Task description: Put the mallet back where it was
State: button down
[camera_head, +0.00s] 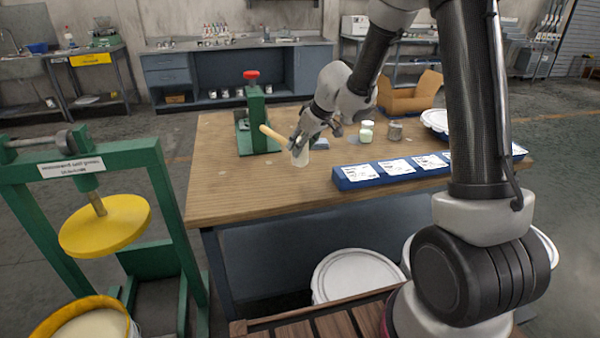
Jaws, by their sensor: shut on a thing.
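The mallet shows as a pale wooden handle (272,134) that sticks out to the left of my gripper. My gripper (297,145) is shut on the mallet over the middle of the wooden workbench (230,190). A whitish cylindrical piece (300,158) shows just below the fingers; I cannot tell whether it is the mallet's head or a separate thing. My fingers hide part of the mallet, and I cannot tell whether it touches the bench top.
A green press with a red knob (256,115) stands just left of the mallet. A blue tray with white cards (385,172), small jars (366,131) and a cardboard box (408,95) are to the right. The bench's front left is clear. A green frame with a yellow disc (105,225) stands at left.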

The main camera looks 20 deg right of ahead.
aim_at(302, 166)
jog(key=shift+f, duration=3.95)
jog(key=shift+f, duration=0.15)
jog(key=c, duration=0.8)
grip_release()
jog(key=shift+o, duration=0.2)
jog(key=v, duration=1.2)
